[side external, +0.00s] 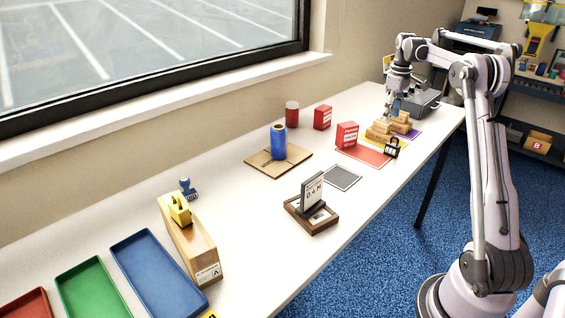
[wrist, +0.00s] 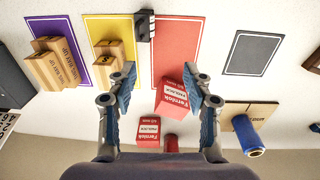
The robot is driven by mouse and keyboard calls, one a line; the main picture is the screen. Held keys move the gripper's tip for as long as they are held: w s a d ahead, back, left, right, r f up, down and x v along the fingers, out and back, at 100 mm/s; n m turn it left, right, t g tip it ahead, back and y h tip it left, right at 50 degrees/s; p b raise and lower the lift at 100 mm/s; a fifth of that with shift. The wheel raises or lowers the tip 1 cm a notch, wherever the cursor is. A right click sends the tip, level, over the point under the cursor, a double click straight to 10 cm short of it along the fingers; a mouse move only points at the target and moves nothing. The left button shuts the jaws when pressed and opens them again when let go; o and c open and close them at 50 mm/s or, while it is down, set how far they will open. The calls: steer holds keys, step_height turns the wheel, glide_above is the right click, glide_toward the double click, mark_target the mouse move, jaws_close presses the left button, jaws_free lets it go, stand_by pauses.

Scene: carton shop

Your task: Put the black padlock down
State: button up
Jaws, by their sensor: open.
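The black padlock (side external: 392,149) stands at the near right end of the red mat (side external: 370,157), clear of my gripper. In the wrist view the padlock (wrist: 145,26) is at the top, over the border between the red mat (wrist: 193,45) and the yellow mat (wrist: 97,28). My gripper (side external: 394,103) is above the table near the wooden blocks. In the wrist view its two fingers (wrist: 159,72) are spread wide with nothing held between them. The red Fernlok box (wrist: 173,97) shows beyond the gap, close to the right finger in the picture.
Wooden blocks (side external: 381,130) stand on the yellow and purple mats. A second red box (side external: 322,117) and a red jar (side external: 292,114) are behind. A blue roll (side external: 279,142) stands on cardboard. The grey mat (side external: 342,178) is bare; a framed sign (side external: 312,195) stands nearer.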

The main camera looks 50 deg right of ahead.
steer(key=w+a+r+t+h, duration=0.1)
steer(key=a+r+t, duration=0.15)
steer(key=a, duration=1.05)
steer(key=w+a+r+t, duration=0.1)
steer(key=a+r, duration=0.3)
steer(key=a, duration=1)
steer(key=s+a+f+t, duration=0.1)
steer(key=s+a+f, duration=0.1)
steer(key=s+a, duration=0.2)
steer(key=s+a+f+t+y, duration=0.1)
steer(key=s+a+f, duration=0.2)
steer(key=a, duration=0.5)
steer(key=s+a+f+t, duration=0.1)
steer(key=s+a+f, duration=0.1)
steer(key=s+a, duration=0.3)
steer(key=shift+s+a+f+y, duration=0.2)
steer(key=shift+a+f+y, duration=0.1)
steer(key=shift+a, duration=0.45)
